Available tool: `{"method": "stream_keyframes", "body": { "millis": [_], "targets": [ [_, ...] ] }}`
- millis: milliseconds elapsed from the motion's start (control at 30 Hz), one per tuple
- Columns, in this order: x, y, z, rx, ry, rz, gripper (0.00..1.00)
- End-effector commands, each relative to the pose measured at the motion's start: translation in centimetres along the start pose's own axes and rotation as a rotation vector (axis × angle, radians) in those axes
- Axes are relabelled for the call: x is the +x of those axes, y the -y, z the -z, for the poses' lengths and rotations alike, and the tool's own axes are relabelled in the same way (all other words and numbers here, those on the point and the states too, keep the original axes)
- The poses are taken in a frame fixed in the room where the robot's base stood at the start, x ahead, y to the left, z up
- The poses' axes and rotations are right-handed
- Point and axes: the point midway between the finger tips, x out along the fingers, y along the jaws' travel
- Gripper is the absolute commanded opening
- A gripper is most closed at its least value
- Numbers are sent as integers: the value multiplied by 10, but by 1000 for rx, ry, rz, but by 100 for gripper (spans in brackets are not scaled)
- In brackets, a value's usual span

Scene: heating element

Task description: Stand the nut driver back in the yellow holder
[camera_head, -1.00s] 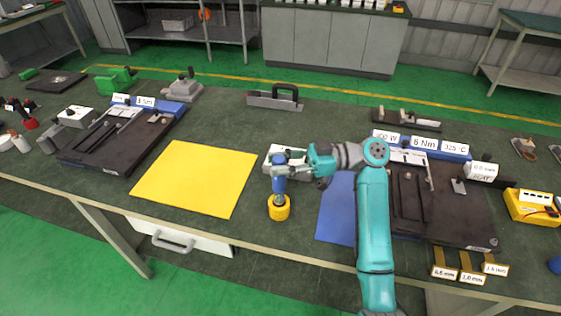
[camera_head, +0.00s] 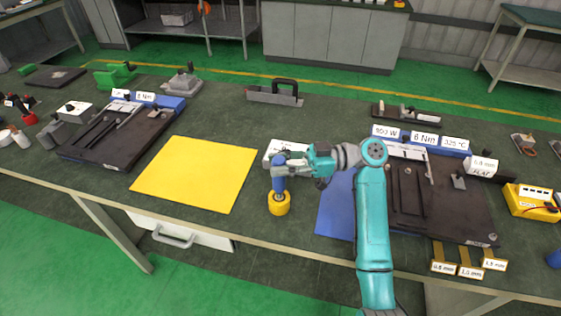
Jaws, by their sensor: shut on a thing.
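The nut driver (camera_head: 279,185) has a blue handle and stands about upright in my gripper. My gripper (camera_head: 279,167) is shut on the upper part of its handle. The yellow holder (camera_head: 280,207) is a small round cup on the bench, directly below the driver. The driver's lower end meets the holder's top in this view. How deep it sits inside cannot be told, and the shaft is hidden.
A yellow mat (camera_head: 195,172) lies left of the holder and a blue mat (camera_head: 338,205) lies right of it, partly under my arm. A white box (camera_head: 287,148) stands just behind my gripper. A dark fixture (camera_head: 445,212) stands to the right. The bench's front edge is close.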

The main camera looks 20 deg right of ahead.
Motion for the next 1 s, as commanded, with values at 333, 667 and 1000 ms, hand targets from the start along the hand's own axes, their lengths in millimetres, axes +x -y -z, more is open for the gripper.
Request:
{"method": "stream_keyframes", "body": {
  "millis": [333, 667, 1000],
  "targets": [
    [0, 0, -10, 6, -2, 0, 0],
    [0, 0, -12, 10, -2, -1, 62],
    [0, 0, -13, 12, -2, -1, 62]
  ]
}}
